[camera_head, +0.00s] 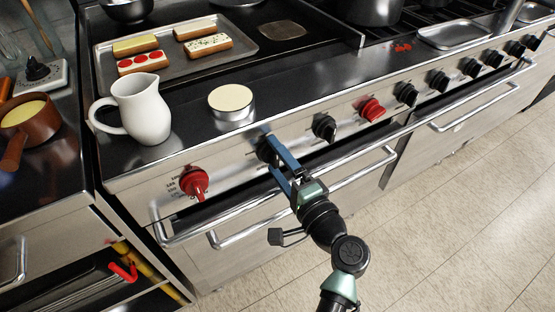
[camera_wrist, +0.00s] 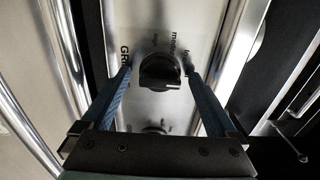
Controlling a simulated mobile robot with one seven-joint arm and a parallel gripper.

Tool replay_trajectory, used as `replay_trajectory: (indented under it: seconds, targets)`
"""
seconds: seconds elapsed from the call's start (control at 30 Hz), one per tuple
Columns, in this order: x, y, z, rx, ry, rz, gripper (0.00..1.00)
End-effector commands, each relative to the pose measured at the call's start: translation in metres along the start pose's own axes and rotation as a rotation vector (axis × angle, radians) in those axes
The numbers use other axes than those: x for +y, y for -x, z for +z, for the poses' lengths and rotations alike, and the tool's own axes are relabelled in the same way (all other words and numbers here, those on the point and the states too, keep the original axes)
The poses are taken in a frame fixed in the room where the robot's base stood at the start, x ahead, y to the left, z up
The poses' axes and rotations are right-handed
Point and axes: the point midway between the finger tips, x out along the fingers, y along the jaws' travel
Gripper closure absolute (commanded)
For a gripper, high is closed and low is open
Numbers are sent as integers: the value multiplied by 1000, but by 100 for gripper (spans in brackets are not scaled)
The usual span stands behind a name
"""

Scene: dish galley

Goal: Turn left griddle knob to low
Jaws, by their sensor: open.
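A black griddle knob (camera_head: 263,150) sits on the steel front panel, partly hidden behind my gripper in the head view. In the wrist view this knob (camera_wrist: 160,70) is near the top middle, with printing around it that includes "GR" and "med". My gripper (camera_head: 271,154) reaches up to the panel. Its two blue fingers are open, one on each side of the knob. In the wrist view my gripper (camera_wrist: 158,76) shows gaps between the fingers and the knob. The exact pointer setting is hard to read.
A red knob (camera_head: 193,182) is to the left and another black knob (camera_head: 324,127) to the right. A steel rail (camera_head: 345,178) runs below the panel. A white pitcher (camera_head: 142,110), a round tin (camera_head: 232,102) and a tray (camera_head: 105,75) of pastries stand on top.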

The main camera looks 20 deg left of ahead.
Motion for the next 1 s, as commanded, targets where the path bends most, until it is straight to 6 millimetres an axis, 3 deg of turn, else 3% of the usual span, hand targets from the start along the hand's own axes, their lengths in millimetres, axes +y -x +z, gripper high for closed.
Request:
replay_trajectory:
  seconds: [0.07, 0.5, 0.77, 1.0]
  targets:
    - [0, 0, 0, 0, 0, 0, 11]
    - [0, 0, 0, 0, 0, 0, 91]
    - [2, 1, 0, 0, 30, -1, 91]
    - [4, 0, 0, 0, 157, -2, 91]
